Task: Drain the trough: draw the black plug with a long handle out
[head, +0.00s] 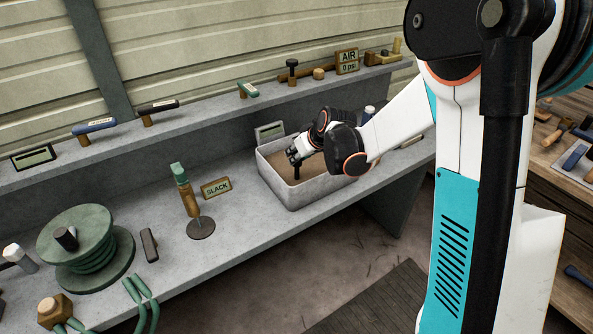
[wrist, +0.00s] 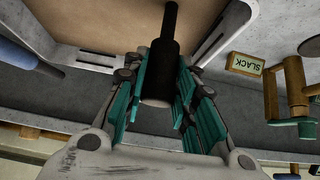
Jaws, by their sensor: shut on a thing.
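The trough (head: 318,192) is a pale grey open box on the bench, with a flat brown surface inside. Its wall also shows in the wrist view (wrist: 213,32). My gripper (head: 296,157) reaches in over the trough. In the wrist view my gripper (wrist: 161,88) has its teal-padded fingers on both sides of the black plug's thick handle (wrist: 160,72) and is shut on it. A thinner black rod (wrist: 171,20) runs on from the handle. In the head view a short dark piece of the plug (head: 297,173) shows below the fingers. I cannot tell whether the plug's lower end is seated.
A SLACK sign (head: 216,187) and a post with a green handle (head: 188,190) stand left of the trough. A green hose reel (head: 85,245) is further left. A grey display (head: 270,132) stands behind the trough. A shelf (head: 215,112) runs along the back.

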